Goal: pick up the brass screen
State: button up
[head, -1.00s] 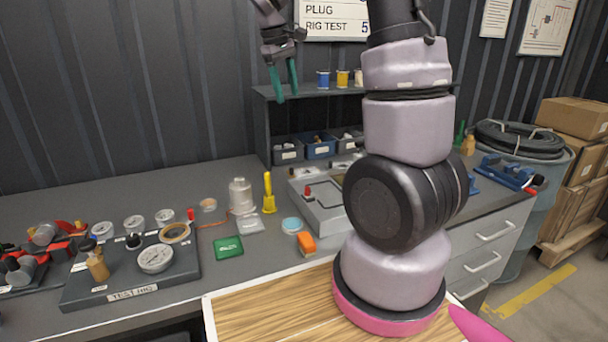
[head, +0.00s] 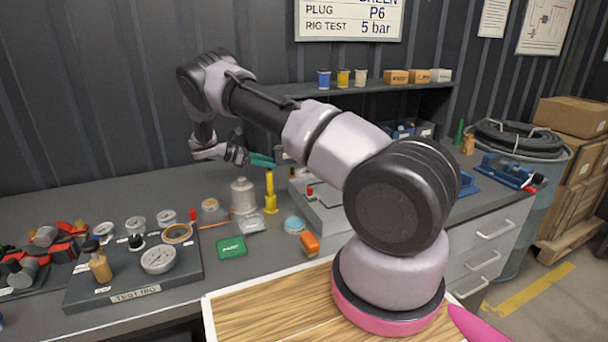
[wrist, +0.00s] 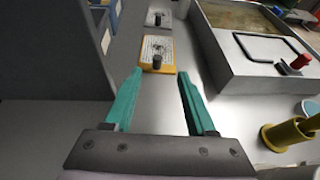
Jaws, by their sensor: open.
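A flat piece with a brass-yellow frame, a pale speckled face and a dark knob lies on the bench ahead of my gripper in the wrist view; it looks like the brass screen (wrist: 164,67). A similar piece with a grey frame (wrist: 158,18) lies beyond it. My gripper (wrist: 160,76) is open and empty, its two green fingers spread on either side of the near edge of the brass piece in the picture. The height gap is hard to judge. In the head view my gripper (head: 262,160) is over the back of the bench, and I cannot make out the brass piece there.
A grey tray box (wrist: 250,60) with a red knob stands to the right. A yellow upright tool (head: 270,194) and a pale bottle (head: 242,196) stand near my gripper. The dark shelf unit (wrist: 55,50) is close on the left in the wrist view.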

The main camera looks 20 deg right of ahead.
aim_at(292, 168)
jog(key=x, duration=0.5)
jog(key=shift+d+f, duration=0.1)
jog(key=shift+f, duration=0.05)
jog(key=x, duration=0.5)
jog(key=shift+w+f, duration=0.2)
jog(key=shift+f, duration=0.05)
grip_shut()
